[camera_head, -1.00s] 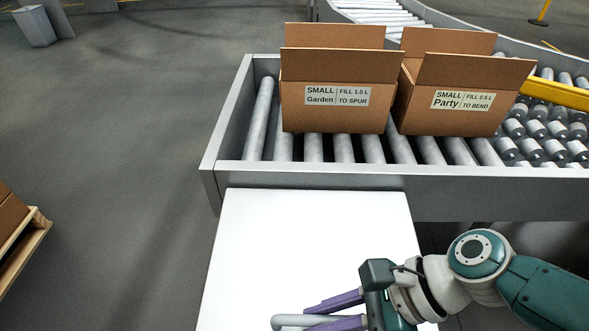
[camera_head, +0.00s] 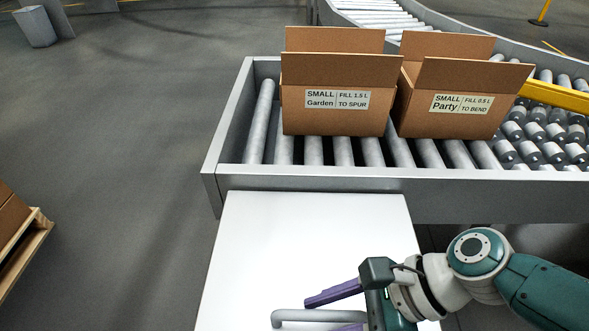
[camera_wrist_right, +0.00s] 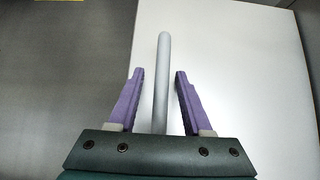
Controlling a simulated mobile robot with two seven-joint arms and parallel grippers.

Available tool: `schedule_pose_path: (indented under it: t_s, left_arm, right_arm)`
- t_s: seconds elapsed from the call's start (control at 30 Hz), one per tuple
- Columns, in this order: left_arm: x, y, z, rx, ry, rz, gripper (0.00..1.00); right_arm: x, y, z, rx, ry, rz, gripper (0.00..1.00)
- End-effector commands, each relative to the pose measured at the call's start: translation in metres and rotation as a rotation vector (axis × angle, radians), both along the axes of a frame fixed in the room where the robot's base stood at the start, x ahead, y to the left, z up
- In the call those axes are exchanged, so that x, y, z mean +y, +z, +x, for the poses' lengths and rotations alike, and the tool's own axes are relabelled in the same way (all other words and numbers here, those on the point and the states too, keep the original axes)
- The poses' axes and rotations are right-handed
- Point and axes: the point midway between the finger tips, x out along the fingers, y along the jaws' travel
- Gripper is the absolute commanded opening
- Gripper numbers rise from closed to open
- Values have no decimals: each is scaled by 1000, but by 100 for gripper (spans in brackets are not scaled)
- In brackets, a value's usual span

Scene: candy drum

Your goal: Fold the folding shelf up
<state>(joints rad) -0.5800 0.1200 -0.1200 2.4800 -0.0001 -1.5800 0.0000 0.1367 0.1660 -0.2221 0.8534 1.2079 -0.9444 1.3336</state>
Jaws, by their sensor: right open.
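The folding shelf is a flat white panel (camera_head: 270,240) in front of the conveyor, lying about level in the head view; it also shows in the right wrist view (camera_wrist_right: 235,70). A grey bar handle (camera_head: 290,315) is at its near part, and it runs between the fingers in the right wrist view (camera_wrist_right: 163,60). My right gripper (camera_head: 322,315) has its purple fingers apart, one on each side of the handle, with visible gaps in the wrist view. The near edge of the shelf is cut off in the head view. My left gripper is not in view.
A roller conveyor (camera_head: 330,172) runs behind the shelf. Two open cardboard boxes stand on it, labelled Garden (camera_head: 335,115) and Party (camera_head: 460,115). A wooden pallet (camera_head: 25,250) with a carton is at the left edge. The floor left of the shelf is clear.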

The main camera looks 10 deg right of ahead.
Motion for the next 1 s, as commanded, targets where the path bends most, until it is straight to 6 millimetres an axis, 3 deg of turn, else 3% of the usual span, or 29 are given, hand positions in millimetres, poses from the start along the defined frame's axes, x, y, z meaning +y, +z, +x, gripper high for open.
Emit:
schedule_pose_path:
  t_s: [0.27, 0.5, 0.7, 1.0]
  left_arm:
    - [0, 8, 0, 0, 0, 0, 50]
    - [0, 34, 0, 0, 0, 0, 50]
    - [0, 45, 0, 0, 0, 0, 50]
    - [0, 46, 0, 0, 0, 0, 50]
  right_arm:
    - [-7, 10, -1, -1, -1, 0, 50]
    - [-40, 45, -10, -1, -1, -3, 50]
    - [-61, 65, -16, 0, -1, -1, 50]
    - [-68, 71, -18, 0, 0, 0, 50]
